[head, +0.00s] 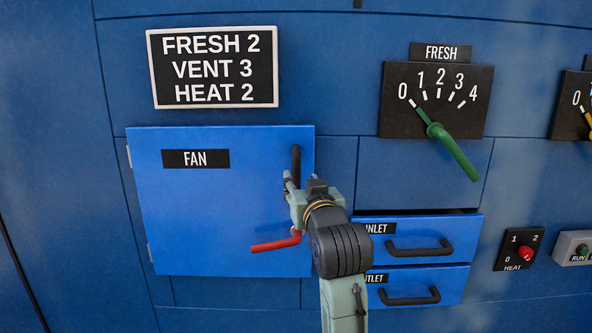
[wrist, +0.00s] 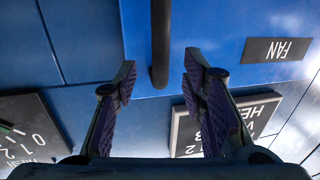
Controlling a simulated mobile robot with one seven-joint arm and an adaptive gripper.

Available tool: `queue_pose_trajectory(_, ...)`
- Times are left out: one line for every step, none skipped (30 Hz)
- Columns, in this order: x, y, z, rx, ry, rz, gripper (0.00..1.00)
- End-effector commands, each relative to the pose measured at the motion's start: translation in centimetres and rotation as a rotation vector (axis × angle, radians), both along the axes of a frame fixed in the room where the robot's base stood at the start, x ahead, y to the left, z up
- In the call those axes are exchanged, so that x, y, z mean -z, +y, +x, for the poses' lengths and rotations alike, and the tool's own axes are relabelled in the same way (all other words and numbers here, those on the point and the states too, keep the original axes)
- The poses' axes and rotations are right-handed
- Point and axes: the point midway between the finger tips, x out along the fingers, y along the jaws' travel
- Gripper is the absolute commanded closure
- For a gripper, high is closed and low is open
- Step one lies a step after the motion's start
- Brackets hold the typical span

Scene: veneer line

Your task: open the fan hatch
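The fan hatch (head: 215,210) is a bright blue door with a black FAN label (head: 195,159); it looks closed. Its hinges show on the left edge. A black vertical bar handle (head: 296,160) sits near its right edge, its lower part hidden by my gripper in the head view. A red lever (head: 276,243) points left across the lower right of the hatch. My gripper (head: 290,184) is at the handle. In the wrist view my gripper (wrist: 160,68) is open, with the handle (wrist: 160,40) appearing between its fingertips; contact is not visible.
Right of the hatch are INLET and OUTLET drawers with black handles (head: 420,250) (head: 410,298). A FRESH dial with a green lever (head: 453,152) is at upper right, and a red HEAT knob (head: 525,253) at lower right. A sign (head: 213,67) hangs above the hatch.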

Motion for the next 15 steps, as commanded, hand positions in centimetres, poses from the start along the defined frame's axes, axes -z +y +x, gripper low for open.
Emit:
queue_pose_trajectory(-0.2, 0.3, 1.0, -0.001, 0.003, 0.0, 0.62)
queue_pose_trajectory(-0.2, 0.4, 1.6, -0.002, 0.003, 0.0, 0.62)
queue_pose_trajectory(-0.2, 0.6, 2.3, -0.002, 0.002, 0.002, 0.62)
queue_pose_trajectory(-0.2, 0.7, 2.9, -0.002, 0.003, 0.001, 0.62)
queue_pose_trajectory(-0.2, 0.8, 3.4, -0.002, 0.002, 0.001, 0.62)
queue_pose_trajectory(-0.2, 0.9, 3.9, -0.002, 0.002, 0.0, 0.62)
queue_pose_trajectory(-0.2, 1.0, 4.4, -0.001, 0.001, 0.0, 0.62)
queue_pose_trajectory(-0.2, 1.0, 4.7, -0.001, 0.001, 0.0, 0.62)
queue_pose_trajectory(-0.2, 1.1, 5.2, -0.001, 0.001, 0.0, 0.62)
queue_pose_trajectory(-0.2, 1.2, 5.4, -0.001, -0.001, 0.0, 0.62)
queue_pose_trajectory(-0.2, 1.2, 5.6, -0.001, -0.001, 0.0, 0.62)
queue_pose_trajectory(-0.1, 1.2, 5.9, -0.001, 0.0, 0.0, 0.62)
queue_pose_trajectory(-0.1, 1.3, 6.0, -0.001, 0.0, 0.0, 0.62)
queue_pose_trajectory(-0.1, 1.3, 6.1, -0.001, -0.001, -0.001, 0.62)
queue_pose_trajectory(-0.1, 1.3, 6.2, -0.001, -0.002, -0.001, 0.62)
